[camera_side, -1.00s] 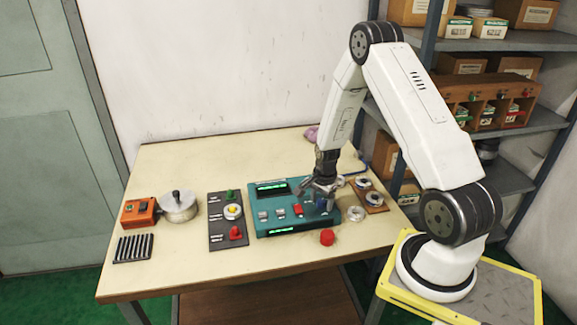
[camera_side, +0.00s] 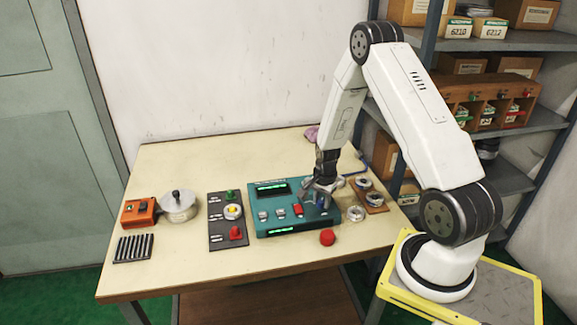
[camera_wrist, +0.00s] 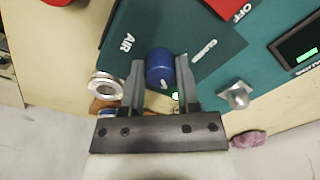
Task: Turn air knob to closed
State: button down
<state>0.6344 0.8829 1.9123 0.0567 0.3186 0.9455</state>
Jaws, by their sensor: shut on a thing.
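The blue air knob (camera_wrist: 160,68) stands on the teal panel (camera_wrist: 215,62) beside the printed word AIR. A second pale label, partly hard to read, lies on the knob's other side. My gripper (camera_wrist: 160,72) is shut on the knob, with one finger on each side of it. In the side view my gripper (camera_side: 321,193) is down at the right end of the teal panel (camera_side: 283,229). It hides most of the knob there.
A red switch (camera_side: 298,210) and silver knobs are on the same panel. A red ball-like piece (camera_side: 327,238) lies in front of it. Bearing rings (camera_side: 355,214) lie to the right. A dark plate with buttons (camera_side: 214,240) is to the left.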

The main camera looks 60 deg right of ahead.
aim_at(322, 200)
jog(key=n, duration=0.8)
jog(key=shift+n, duration=0.4)
jog(key=n, duration=0.3)
jog(key=shift+n, duration=0.3)
jog(key=n, duration=0.4)
jog(key=shift+c, duration=1.7)
grip_release()
jog(key=shift+d+r, duration=0.1)
jog(key=shift+r, duration=0.1)
jog(key=shift+d+r, duration=0.1)
jog(key=shift+r, duration=3.65)
